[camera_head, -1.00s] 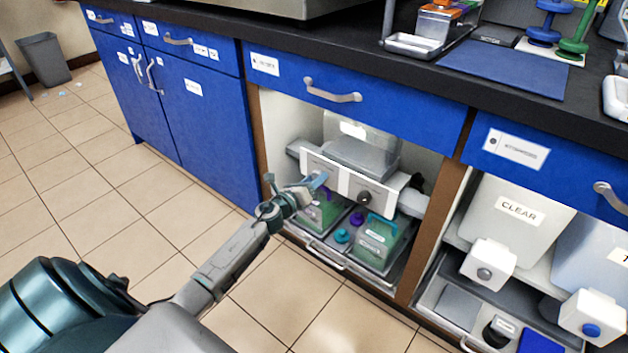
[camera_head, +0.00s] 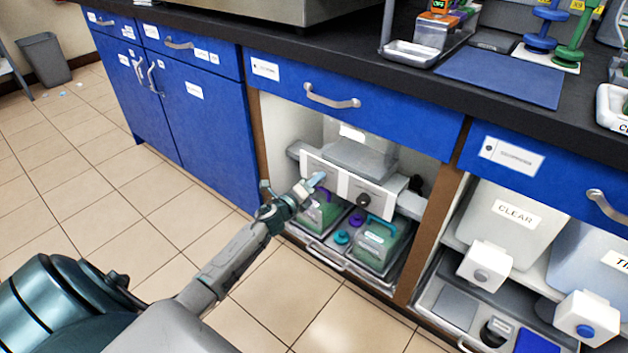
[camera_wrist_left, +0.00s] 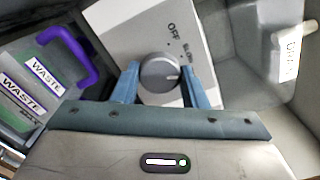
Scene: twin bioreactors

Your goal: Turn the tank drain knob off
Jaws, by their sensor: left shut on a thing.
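A round grey knob (camera_wrist_left: 159,73) sits on a white panel (camera_wrist_left: 128,32) marked OFF and other small lettering in the left wrist view. The knob's white pointer mark is toward the right, away from the OFF label. My left gripper (camera_wrist_left: 165,85) is shut on the knob, with a blue finger on each side of it. In the head view my left gripper (camera_head: 311,186) reaches to the left part of the white panel (camera_head: 330,173) inside the open cabinet bay and hides that knob. A second, dark knob (camera_head: 363,200) shows on the panel's right part. My right gripper is not in view.
Below the panel, a tray holds a green container with a purple handle (camera_head: 323,209) and one with a teal handle (camera_head: 375,243). Wooden uprights (camera_head: 430,237) bound the bay. A blue drawer (camera_head: 350,100) is above. The tiled floor in front is clear.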

